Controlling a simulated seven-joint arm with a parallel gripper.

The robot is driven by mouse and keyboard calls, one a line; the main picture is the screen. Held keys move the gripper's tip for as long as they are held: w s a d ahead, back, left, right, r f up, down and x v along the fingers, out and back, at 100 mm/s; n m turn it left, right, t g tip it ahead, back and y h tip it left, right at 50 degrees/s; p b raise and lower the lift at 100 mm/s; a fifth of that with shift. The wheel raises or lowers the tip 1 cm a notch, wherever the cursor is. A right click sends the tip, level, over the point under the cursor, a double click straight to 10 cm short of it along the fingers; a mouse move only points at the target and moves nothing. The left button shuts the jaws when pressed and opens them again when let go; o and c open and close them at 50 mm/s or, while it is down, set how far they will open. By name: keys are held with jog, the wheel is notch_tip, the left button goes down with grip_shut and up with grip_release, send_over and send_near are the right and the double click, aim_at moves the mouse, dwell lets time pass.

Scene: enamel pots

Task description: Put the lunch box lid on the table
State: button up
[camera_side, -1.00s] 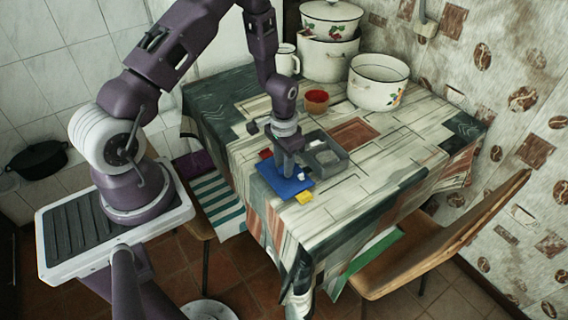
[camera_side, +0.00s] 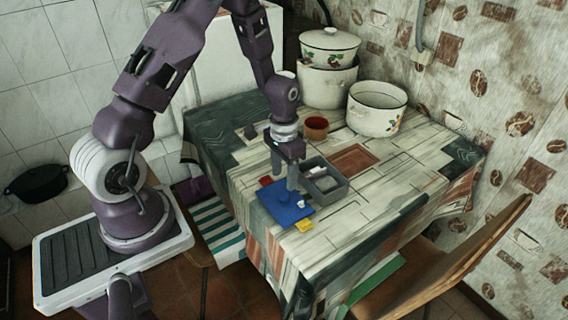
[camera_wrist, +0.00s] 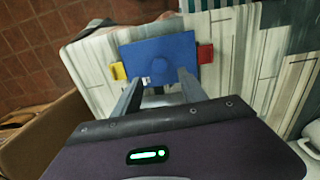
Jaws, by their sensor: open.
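The blue lunch box lid (camera_side: 280,211) lies flat at the table's near left edge, with a red tab (camera_side: 265,181) and a yellow tab (camera_side: 304,226) at opposite ends. It also shows in the wrist view (camera_wrist: 160,48). A small white piece (camera_side: 301,204) is on it. The grey lunch box (camera_side: 335,190) stands open beside the lid, partly behind my gripper. My gripper (camera_side: 292,186) points down, open and empty, above the lid's edge near the box. In the wrist view my gripper's fingers (camera_wrist: 160,86) are spread apart, with the lid beyond them.
A small brown pot with red inside (camera_side: 316,128), an open white enamel pot (camera_side: 377,108) and stacked lidded pots (camera_side: 330,75) stand toward the back. A wooden chair (camera_side: 470,245) is at the right. The table's right half (camera_side: 420,160) is clear.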

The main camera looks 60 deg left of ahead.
jog(key=s+d+r+t, duration=0.1)
jog(key=s+d+r, duration=0.15)
jog(key=r, duration=0.75)
jog(key=s+d+r+t, duration=0.1)
jog(key=s+d+r, duration=0.15)
jog(key=r, duration=0.75)
jog(key=s+d+r+t, duration=0.1)
jog(key=s+d+r, duration=0.1)
jog(key=s+r, duration=0.2)
jog(key=s+d+r+t, duration=0.2)
jog(key=s+d+r, duration=0.1)
jog(key=s, duration=0.8)
jog(key=shift+d+r+t, duration=0.3)
jog(key=shift+d+r, duration=0.05)
jog(key=shift+r, duration=0.55)
